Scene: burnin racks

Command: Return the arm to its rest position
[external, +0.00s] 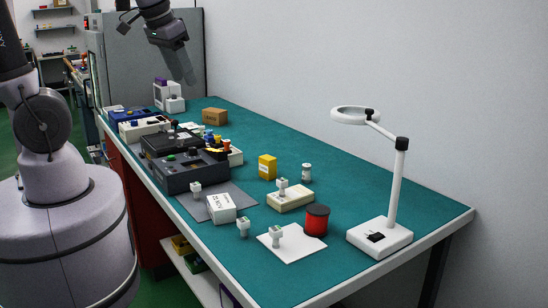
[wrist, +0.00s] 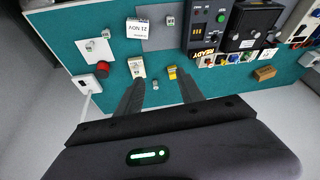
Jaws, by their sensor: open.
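My gripper (external: 187,66) is raised high above the far part of the teal bench (external: 345,190), in front of the grey cabinet. It points down and holds nothing that I can see. In the wrist view my gripper (wrist: 163,88) shows two dark fingers spread apart. Bench items lie well below and beyond the fingertips. Part of my arm runs out of the top of the external view, so its full pose is hidden.
A white magnifier lamp (external: 397,190) stands upright at the bench's right end. Dark instrument boxes (external: 190,172), a red spool (external: 316,220), a yellow box (external: 267,167) and a brown carton (external: 214,116) occupy the bench. A wall runs along its back. The air around my gripper looks clear.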

